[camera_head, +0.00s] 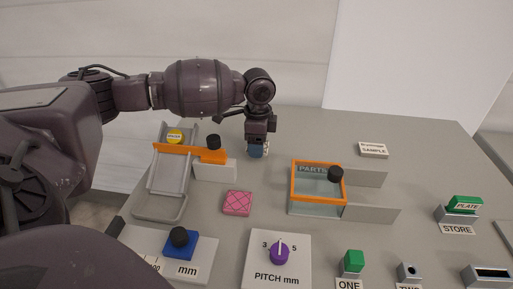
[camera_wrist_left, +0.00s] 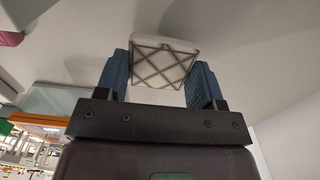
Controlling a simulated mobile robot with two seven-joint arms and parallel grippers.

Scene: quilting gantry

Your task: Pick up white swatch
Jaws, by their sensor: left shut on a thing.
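The white swatch (camera_wrist_left: 163,62) is a small pale square block with dark crossed lines. In the left wrist view it sits between the two blue fingers of my left gripper (camera_wrist_left: 160,78), which is shut on it. In the head view my left gripper (camera_head: 258,150) points down at the back middle of the grey table, and only a thin pale bit of the swatch shows beside the fingers. Whether the swatch touches the table is hard to tell. My right gripper is not in view.
A pink swatch (camera_head: 238,203) lies in front of my left gripper. A grey chute (camera_head: 172,172) with an orange bar (camera_head: 185,152) stands left of it. A glass PARTS box (camera_head: 315,205) with an orange rim stands to the right. A SAMPLE block (camera_head: 373,150) lies at the back right.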

